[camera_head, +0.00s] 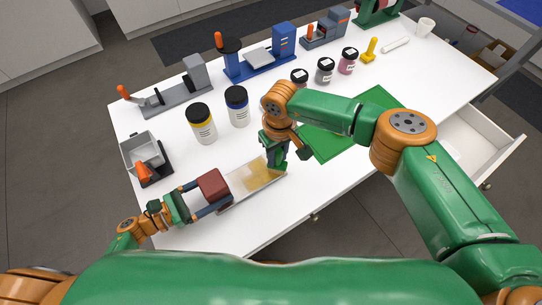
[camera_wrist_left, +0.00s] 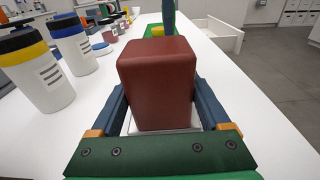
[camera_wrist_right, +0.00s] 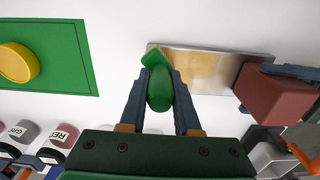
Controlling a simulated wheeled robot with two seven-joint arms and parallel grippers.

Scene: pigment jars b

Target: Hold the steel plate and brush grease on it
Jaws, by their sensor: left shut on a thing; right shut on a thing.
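The steel plate (camera_head: 238,184) lies near the table's front edge, with a yellowish grease smear over its right part; the smear also shows in the right wrist view (camera_wrist_right: 205,68). A dark red block (camera_head: 213,184) sits at the plate's left end. My left gripper (camera_head: 212,197) is shut with its fingers on both sides of this block (camera_wrist_left: 158,80). My right gripper (camera_head: 275,158) points down at the plate's right end and is shut on the green handle of a brush (camera_wrist_right: 159,90).
A green mat (camera_head: 335,145) lies behind my right arm; a round yellow thing (camera_wrist_right: 17,62) is on it. Jars with yellow (camera_head: 201,125) and blue (camera_head: 237,107) bands stand behind the plate. Several tools line the back. An open drawer (camera_head: 483,140) juts out right.

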